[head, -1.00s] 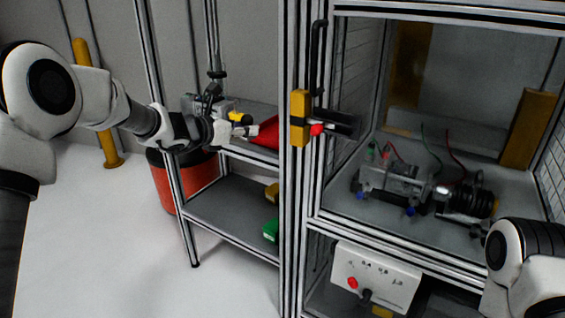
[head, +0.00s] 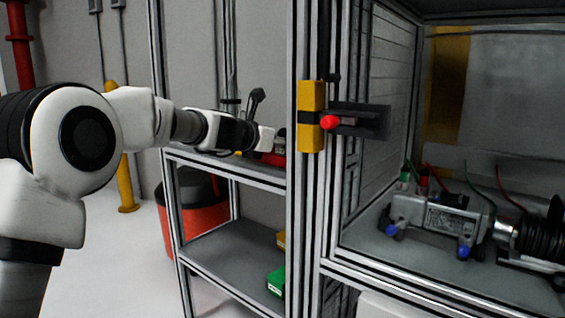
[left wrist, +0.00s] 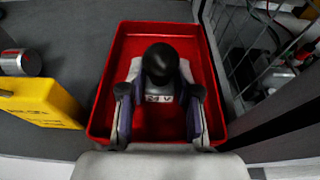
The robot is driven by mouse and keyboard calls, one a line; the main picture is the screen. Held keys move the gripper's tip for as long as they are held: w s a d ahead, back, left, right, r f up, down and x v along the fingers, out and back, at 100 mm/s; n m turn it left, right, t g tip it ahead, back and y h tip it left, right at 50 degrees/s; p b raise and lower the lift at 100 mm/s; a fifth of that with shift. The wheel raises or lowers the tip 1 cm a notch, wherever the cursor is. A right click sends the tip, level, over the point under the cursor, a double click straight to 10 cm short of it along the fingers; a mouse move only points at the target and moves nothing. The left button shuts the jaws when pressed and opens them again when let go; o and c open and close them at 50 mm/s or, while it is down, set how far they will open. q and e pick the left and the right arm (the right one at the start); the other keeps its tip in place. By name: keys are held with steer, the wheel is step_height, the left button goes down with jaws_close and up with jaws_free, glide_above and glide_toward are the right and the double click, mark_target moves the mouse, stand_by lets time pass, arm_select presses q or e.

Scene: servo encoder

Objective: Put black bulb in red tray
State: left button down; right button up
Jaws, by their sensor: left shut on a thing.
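The black bulb (left wrist: 160,62) has a round dark top and a pale base marked "24 V". In the left wrist view my left gripper (left wrist: 160,84) is shut on it, with a finger on each side. The bulb is over the inside of the red tray (left wrist: 112,62); I cannot tell whether it touches the floor of the tray. In the head view my left gripper (head: 264,140) is at the upper shelf, in front of the red tray (head: 275,160), which is mostly hidden. The bulb cannot be made out there. My right gripper is out of view.
A yellow block (left wrist: 42,100) and a silver cylinder (left wrist: 20,62) lie left of the tray. A frame post (head: 300,220) with a yellow latch (head: 311,115) stands close to its right. The lower shelf holds a green block (head: 275,282) and has free room.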

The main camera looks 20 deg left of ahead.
arm_select(q)
steer(key=shift+f, duration=0.5)
steer(key=c, duration=0.8)
jaws_free()
